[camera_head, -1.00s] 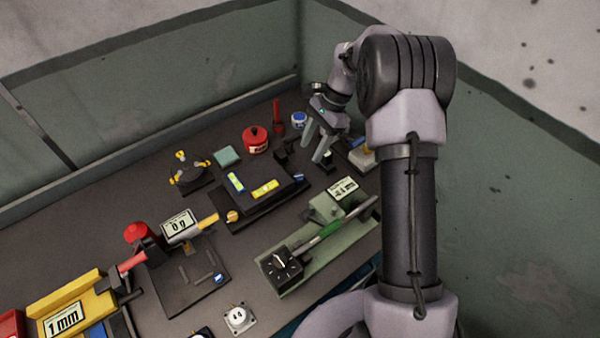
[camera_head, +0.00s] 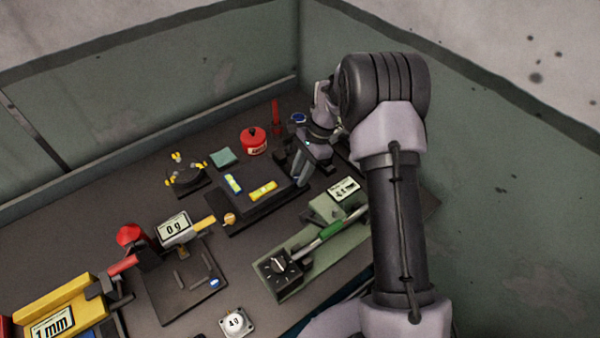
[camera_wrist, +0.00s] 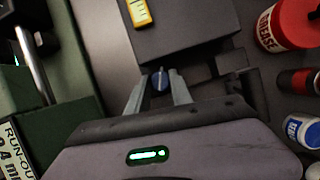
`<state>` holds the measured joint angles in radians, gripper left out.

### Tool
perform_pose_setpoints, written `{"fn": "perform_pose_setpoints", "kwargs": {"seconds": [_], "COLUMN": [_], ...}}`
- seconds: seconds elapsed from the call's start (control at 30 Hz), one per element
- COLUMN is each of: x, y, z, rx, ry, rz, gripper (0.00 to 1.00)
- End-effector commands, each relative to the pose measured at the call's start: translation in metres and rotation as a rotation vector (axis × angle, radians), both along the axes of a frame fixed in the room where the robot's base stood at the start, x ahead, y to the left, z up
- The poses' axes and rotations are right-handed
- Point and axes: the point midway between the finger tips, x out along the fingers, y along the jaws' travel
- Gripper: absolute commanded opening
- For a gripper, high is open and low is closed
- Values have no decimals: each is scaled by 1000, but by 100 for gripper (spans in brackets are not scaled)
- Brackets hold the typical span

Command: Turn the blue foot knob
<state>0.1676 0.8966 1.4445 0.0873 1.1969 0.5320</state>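The blue foot knob (camera_wrist: 160,80) is a small blue piece at the edge of the dark block (camera_wrist: 190,28) in the wrist view. My gripper (camera_wrist: 159,82) has one finger on each side of the knob, with narrow gaps seeming to show beside it. In the head view, my gripper (camera_head: 300,172) points down at the right corner of the dark block (camera_head: 250,212), which carries yellow level vials (camera_head: 262,189). My fingers hide the blue knob there.
A green run-out rig (camera_head: 325,247) lies to the near right. A scale (camera_head: 174,228) is at left.

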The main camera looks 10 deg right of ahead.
Motion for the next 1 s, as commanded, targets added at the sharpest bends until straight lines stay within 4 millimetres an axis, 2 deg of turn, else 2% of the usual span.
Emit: {"fn": "perform_pose_setpoints", "kwargs": {"seconds": [0.37, 1.0], "x": [0, 3], "y": [0, 2], "z": [2, 1], "rx": [0, 0], "ry": [1, 1], "rz": [62, 461], "gripper": [0, 0]}}
